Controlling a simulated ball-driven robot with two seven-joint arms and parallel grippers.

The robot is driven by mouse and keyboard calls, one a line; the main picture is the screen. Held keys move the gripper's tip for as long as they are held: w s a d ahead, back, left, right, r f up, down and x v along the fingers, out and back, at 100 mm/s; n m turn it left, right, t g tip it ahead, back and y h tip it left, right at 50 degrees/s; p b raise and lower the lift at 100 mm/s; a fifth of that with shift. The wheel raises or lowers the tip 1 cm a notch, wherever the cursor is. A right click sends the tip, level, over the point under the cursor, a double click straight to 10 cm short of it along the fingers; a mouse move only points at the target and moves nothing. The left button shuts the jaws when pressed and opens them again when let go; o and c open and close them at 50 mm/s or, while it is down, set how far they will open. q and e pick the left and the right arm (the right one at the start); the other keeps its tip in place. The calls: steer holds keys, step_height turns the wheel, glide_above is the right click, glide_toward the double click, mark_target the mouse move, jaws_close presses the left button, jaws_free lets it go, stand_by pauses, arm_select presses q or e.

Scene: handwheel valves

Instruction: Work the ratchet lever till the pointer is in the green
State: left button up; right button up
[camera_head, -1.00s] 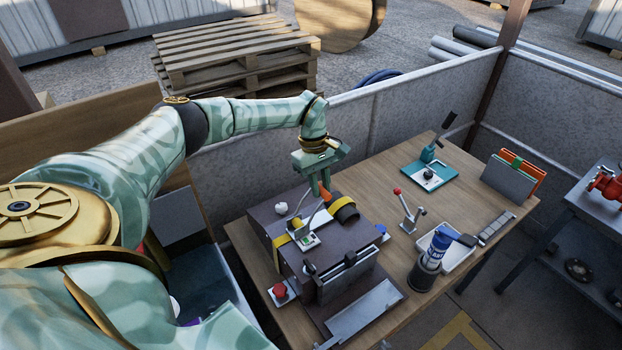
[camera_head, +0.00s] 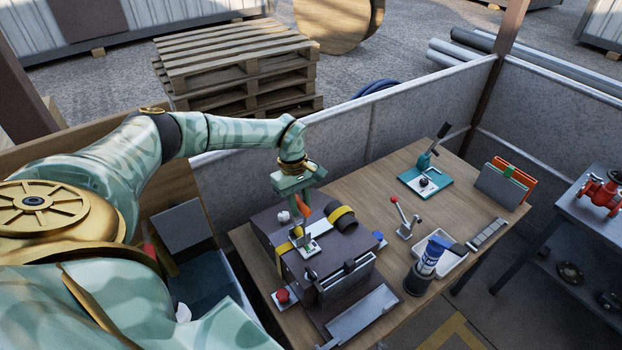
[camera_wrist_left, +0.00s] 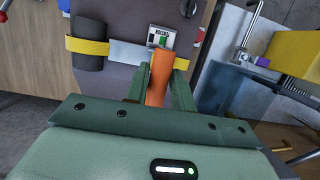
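The ratchet lever's orange handle (camera_head: 302,207) stands up from the strapped dark case on the bench. My left gripper (camera_head: 297,206) has come down on it from above. In the left wrist view the orange handle (camera_wrist_left: 160,76) sits between my left gripper's two green fingers (camera_wrist_left: 159,88), close against both, so it looks gripped. A small gauge plate (camera_head: 311,247) with a green patch lies by the lever's foot. It also shows in the left wrist view (camera_wrist_left: 161,37), but its pointer is too small to read. My right gripper is not in view.
A yellow strap (camera_head: 342,213) crosses the dark case and a dark roll. A red button (camera_head: 282,295) is at the case's near left.

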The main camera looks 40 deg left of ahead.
arm_select(q)
steer(key=shift+o, duration=1.4)
steer(key=shift+f, duration=0.1)
steer(key=shift+w+a, duration=0.1)
steer(key=shift+w, duration=0.05)
steer(key=shift+r, duration=0.3)
steer(key=p+v, duration=0.2)
steer(key=d+p+v, duration=0.1)
steer(key=p+v, duration=0.3)
steer(key=shift+s+d+r, duration=0.2)
steer(key=shift+d+r, duration=0.05)
steer(key=shift+r, duration=0.3)
steer(key=shift+f, duration=0.1)
steer(key=b+v, duration=0.1)
steer(key=v, duration=1.5)
